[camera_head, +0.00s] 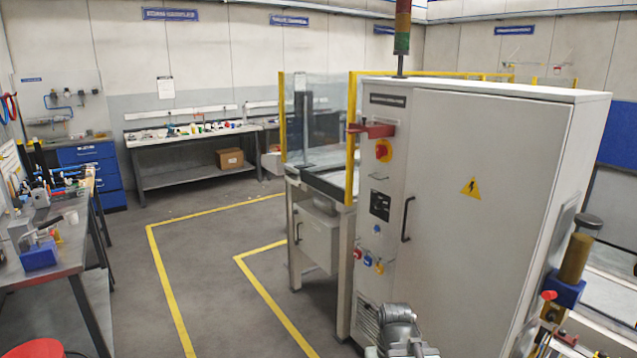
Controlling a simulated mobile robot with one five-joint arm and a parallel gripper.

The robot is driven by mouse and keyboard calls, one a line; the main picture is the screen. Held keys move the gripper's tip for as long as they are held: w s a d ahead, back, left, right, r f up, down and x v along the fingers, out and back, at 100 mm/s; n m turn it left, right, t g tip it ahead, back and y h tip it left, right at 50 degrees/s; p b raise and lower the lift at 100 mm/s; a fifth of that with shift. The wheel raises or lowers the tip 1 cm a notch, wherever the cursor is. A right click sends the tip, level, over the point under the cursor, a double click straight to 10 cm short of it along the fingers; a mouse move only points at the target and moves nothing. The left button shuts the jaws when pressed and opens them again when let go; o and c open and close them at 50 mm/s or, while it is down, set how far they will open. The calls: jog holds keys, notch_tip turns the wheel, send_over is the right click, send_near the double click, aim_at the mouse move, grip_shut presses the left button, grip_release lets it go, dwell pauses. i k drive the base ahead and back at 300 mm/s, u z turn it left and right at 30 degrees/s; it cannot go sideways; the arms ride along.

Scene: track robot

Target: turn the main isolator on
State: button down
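The main isolator (383,150) appears to be the red rotary knob on a yellow plate, high on the narrow left face of the grey electrical cabinet (480,150). Its exact knob angle is too small to read. A red bracket-like part (372,131) sticks out just above it, towards the left. No gripper fingers show; a grey rounded part at the bottom centre, below and in front of the cabinet, looks like a piece of my arm.
Small blue, red and yellow items (373,262) hang lower on the face. A yellow-framed guarded machine (320,215) adjoins the cabinet. A cluttered workbench (45,240) is at left; grey floor between is clear.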

aim_at(381, 151)
jog(key=u, duration=0.2)
jog(key=i, duration=0.75)
jog(key=u, duration=0.7)
jog(key=i, duration=1.15)
jog(key=z, duration=5.55)
jog(key=i, duration=0.85)
jog(key=z, duration=5.65)
